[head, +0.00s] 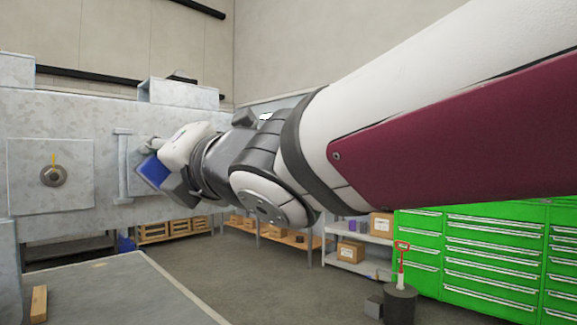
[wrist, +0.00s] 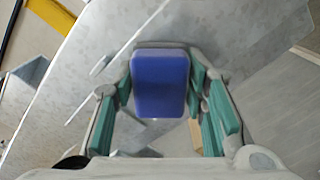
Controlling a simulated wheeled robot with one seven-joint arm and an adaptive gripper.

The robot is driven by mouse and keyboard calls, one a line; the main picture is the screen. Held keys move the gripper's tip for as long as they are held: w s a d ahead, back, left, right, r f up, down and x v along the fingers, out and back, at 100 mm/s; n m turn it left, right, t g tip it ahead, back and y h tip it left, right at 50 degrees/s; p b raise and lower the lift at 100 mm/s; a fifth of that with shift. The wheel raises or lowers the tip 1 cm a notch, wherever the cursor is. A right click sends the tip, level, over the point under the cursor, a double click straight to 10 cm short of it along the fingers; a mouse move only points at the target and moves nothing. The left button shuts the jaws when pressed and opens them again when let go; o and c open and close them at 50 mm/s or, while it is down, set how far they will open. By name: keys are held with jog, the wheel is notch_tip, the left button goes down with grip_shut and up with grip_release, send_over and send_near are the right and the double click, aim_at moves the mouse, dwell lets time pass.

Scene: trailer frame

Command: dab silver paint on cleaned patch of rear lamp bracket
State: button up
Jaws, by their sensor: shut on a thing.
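My gripper (wrist: 162,92) is shut on a blue block with rounded corners (wrist: 160,72), which sits between its green finger pads. In the head view the blue block (head: 152,171) shows beside the end of my arm, in front of the pale grey metal frame (head: 80,115). I cannot tell whether it touches the frame. An upright flanged bracket (head: 122,168) on the frame is just left of the block; I cannot tell whether it is the rear lamp bracket. No silver paint or cleaned patch can be made out. My arm hides part of the frame.
A square plate with a round fitting (head: 53,176) is on the frame at left. A grey bench (head: 120,285) with a wooden block (head: 39,303) is at lower left. Green drawer cabinets (head: 490,260) and a dark bin (head: 400,305) stand at right. The floor between is open.

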jog(key=w+d+p, duration=0.1)
jog(key=w+d, duration=0.3)
jog(key=w, duration=0.1)
jog(key=shift+d, duration=0.15)
dwell(0.5)
jog(key=shift+s+a+b, duration=1)
jog(key=shift+s+a, duration=0.2)
jog(key=shift+s, duration=0.2)
jog(key=shift+s+a+b, duration=0.95)
jog(key=shift+s+a, duration=0.2)
jog(key=shift+s, duration=0.2)
jog(key=shift+p+v, duration=1.1)
jog(key=shift+v, duration=1.9)
jog(key=shift+d, duration=0.1)
